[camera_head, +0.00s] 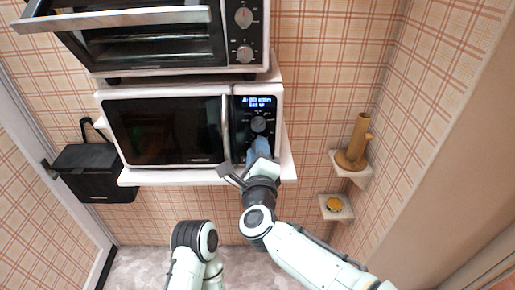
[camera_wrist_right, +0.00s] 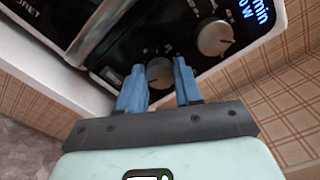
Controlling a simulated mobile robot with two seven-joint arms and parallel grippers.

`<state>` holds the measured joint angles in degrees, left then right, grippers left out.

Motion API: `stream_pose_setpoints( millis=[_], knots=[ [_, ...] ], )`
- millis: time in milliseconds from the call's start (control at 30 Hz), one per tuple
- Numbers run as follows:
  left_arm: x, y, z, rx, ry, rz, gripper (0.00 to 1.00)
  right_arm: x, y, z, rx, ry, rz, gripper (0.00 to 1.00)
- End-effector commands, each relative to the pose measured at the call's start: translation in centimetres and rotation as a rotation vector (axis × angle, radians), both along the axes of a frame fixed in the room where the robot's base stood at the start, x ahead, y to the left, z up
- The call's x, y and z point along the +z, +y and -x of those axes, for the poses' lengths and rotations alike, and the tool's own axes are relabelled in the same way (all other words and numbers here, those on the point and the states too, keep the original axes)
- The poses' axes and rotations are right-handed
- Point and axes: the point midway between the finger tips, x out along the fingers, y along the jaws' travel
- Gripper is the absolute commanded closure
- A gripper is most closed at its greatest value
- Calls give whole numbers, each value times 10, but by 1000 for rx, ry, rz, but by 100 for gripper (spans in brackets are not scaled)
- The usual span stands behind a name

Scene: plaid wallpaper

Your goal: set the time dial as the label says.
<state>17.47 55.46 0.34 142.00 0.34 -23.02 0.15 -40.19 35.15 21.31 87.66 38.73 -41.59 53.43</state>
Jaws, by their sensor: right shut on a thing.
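The white microwave (camera_head: 166,130) has a black control panel with a lit blue display (camera_head: 259,101) at its top; "min" and "W" can be read in the wrist view. Below the display is an upper dial (camera_head: 258,124), also in the wrist view (camera_wrist_right: 214,37). A lower grey dial (camera_wrist_right: 160,72) sits between the blue fingers of my right gripper (camera_wrist_right: 158,84), which is shut on it. In the head view my right gripper (camera_head: 258,152) covers this lower dial. My left arm shows at the bottom, but its gripper is not visible.
An oven (camera_head: 150,40) with its door partly open stands above the microwave. The microwave rests on a white shelf (camera_head: 170,178). A black box (camera_head: 92,170) hangs at the left. A brown object (camera_head: 354,150) and a small yellow item (camera_head: 333,205) are on shelves at the right.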

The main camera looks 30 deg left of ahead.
Motion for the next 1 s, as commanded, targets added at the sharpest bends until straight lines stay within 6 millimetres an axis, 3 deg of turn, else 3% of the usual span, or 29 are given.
stream_pose_setpoints(
  millis=[600, 1000],
  knots=[
    [18, 0, 6, -6, 28, 3, 57, -1, 0, 0, 0, -296, 486, 96],
    [27, 0, 4, -6, 25, 3, 57, -3, 0, 0, 1, -413, 677, 96]
  ],
)
